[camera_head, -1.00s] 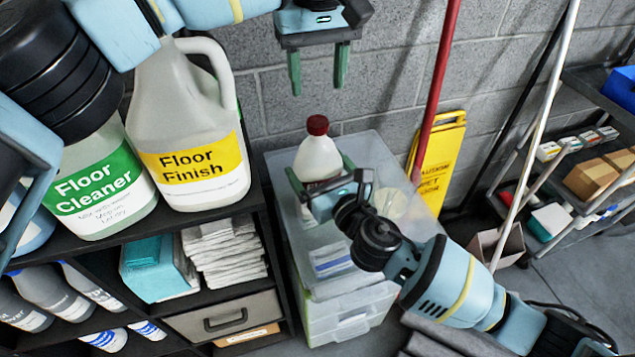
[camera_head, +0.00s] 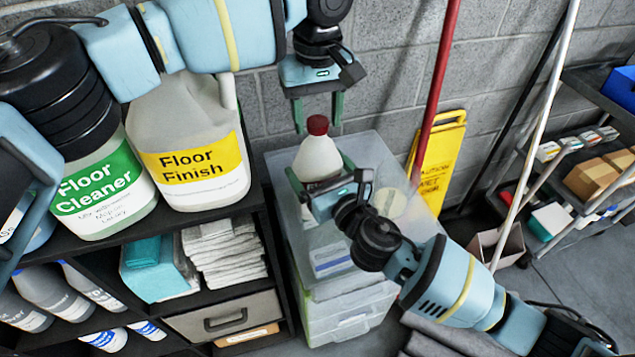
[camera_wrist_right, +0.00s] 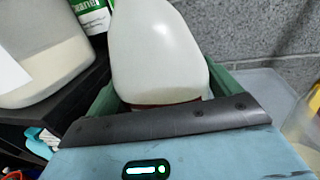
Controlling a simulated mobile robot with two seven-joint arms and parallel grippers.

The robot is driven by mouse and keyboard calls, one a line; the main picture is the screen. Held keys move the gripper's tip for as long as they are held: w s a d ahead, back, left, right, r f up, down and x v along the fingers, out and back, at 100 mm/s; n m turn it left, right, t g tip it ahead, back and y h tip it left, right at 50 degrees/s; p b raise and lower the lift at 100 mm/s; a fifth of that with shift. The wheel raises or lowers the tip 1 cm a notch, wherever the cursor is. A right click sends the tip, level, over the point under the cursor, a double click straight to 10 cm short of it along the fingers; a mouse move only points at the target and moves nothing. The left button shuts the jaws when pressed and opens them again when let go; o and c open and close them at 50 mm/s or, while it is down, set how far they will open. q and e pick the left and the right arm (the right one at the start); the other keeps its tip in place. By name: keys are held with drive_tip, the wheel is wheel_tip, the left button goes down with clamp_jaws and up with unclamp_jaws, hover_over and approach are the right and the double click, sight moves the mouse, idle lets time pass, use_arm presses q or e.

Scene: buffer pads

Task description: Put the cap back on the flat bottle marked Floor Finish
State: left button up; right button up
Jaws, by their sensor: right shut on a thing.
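A white bottle (camera_head: 317,158) with a red cap (camera_head: 317,124) on its top stands upright in my right gripper (camera_head: 326,180), which is shut on its body. In the right wrist view the bottle (camera_wrist_right: 157,52) shows between the green fingers; its marking is hidden. I cannot tell whether the cap is fully seated. My left gripper (camera_head: 318,128) is open, pointing down, with its fingers on either side of the cap in the picture; contact cannot be told. A large jug (camera_head: 190,120) marked Floor Finish stands on the shelf, its top hidden by my left arm.
A Floor Cleaner jug (camera_head: 105,190) stands beside it on the dark shelf (camera_head: 180,222). A clear plastic bin (camera_head: 330,262) lies under the held bottle. A red pole (camera_head: 437,95), a yellow caution sign (camera_head: 440,160) and a white pole (camera_head: 535,130) stand to the right.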

use_arm(q)
drive_tip(key=c, duration=0.9)
drive_tip(key=o, duration=1.1)
drive_tip(key=shift+r, duration=2.3)
drive_tip(key=shift+c, duration=0.5)
drive_tip(key=shift+r+n, duration=1.75)
drive_tip(key=shift+n, duration=0.55)
